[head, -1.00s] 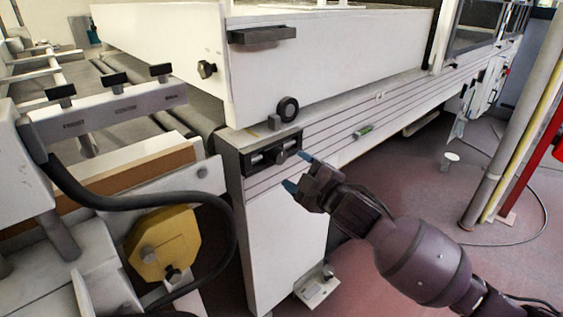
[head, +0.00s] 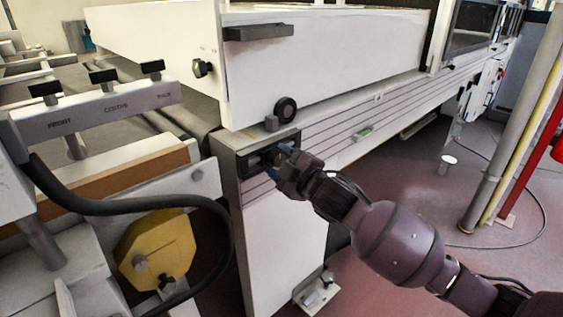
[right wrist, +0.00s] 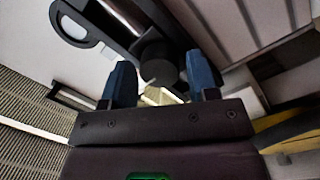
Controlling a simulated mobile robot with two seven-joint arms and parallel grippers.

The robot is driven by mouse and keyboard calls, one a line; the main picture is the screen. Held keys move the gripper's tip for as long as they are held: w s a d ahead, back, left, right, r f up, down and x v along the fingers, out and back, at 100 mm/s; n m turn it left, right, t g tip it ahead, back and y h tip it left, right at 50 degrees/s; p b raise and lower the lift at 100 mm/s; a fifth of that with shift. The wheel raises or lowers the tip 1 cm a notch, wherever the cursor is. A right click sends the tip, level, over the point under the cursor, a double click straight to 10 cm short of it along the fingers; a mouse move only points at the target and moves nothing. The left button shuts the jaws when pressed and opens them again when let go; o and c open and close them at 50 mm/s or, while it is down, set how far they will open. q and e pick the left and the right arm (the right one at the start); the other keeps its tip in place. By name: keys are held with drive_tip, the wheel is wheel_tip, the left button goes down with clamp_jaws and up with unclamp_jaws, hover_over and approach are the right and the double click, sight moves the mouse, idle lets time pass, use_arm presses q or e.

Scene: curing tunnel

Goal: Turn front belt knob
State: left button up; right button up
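The front belt knob (right wrist: 158,68) is a dark round knob on a dark bracket, seen in the right wrist view. In the head view it sits in the black recess (head: 250,166) at the end of the white machine frame, mostly hidden by my gripper. My right gripper (head: 276,162) is at that recess in the head view. In the right wrist view its two blue fingertips (right wrist: 160,82) are open, one on each side of the knob, with a small gap at each side. I cannot tell how deep the knob is between them. My left gripper is not in view.
Above the recess is a black round knob (head: 285,110) on the white panel. A dark handle (head: 258,32) juts out higher up. A yellow guard (head: 158,248) and a black cable (head: 120,208) are at the left. The floor at the right is mostly open, with a pole (head: 510,130).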

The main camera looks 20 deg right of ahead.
drive_tip(key=c, duration=0.6)
drive_tip(key=shift+r+m+p, duration=0.45)
drive_tip(key=shift+m+p, duration=0.15)
drive_tip(key=shift+p, duration=0.25)
drive_tip(key=shift+c, duration=0.2)
drive_tip(key=shift+r+m+p, duration=0.15)
drive_tip(key=shift+m+p, duration=0.55)
drive_tip(key=shift+p, duration=0.1)
drive_tip(key=shift+m+p, duration=0.75)
drive_tip(key=shift+m, duration=0.05)
drive_tip(key=shift+f+m+g+p, duration=0.3)
drive_tip(key=shift+m+p, duration=0.65)
drive_tip(key=shift+m, duration=0.25)
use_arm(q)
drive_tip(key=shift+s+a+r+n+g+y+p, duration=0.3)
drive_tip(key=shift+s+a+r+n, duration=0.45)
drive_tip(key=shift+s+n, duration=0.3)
use_arm(e)
drive_tip(key=shift+f+m, duration=0.15)
drive_tip(key=shift+m, duration=0.25)
drive_tip(key=shift+f, duration=0.15)
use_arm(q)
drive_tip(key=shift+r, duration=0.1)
